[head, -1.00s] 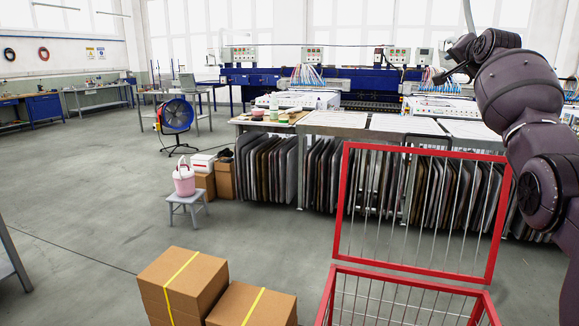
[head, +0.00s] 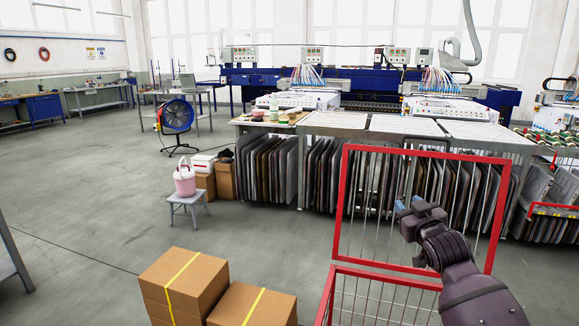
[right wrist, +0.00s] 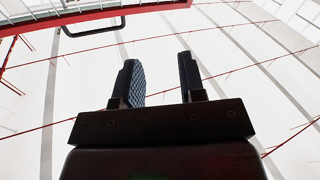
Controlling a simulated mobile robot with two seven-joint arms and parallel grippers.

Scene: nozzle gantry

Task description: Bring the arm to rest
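My right gripper (head: 412,206) shows in the head view at the lower right, in front of the red-framed wire rack. Its arm comes in from the bottom right edge. In the right wrist view its two dark fingers (right wrist: 159,80) stand apart with nothing between them, so it is open and empty. My left gripper is not in view.
The red wire rack (head: 345,205) stands close around my right arm. Cardboard boxes (head: 184,280) sit at the lower middle. A long table (head: 335,119) stands behind the rack.

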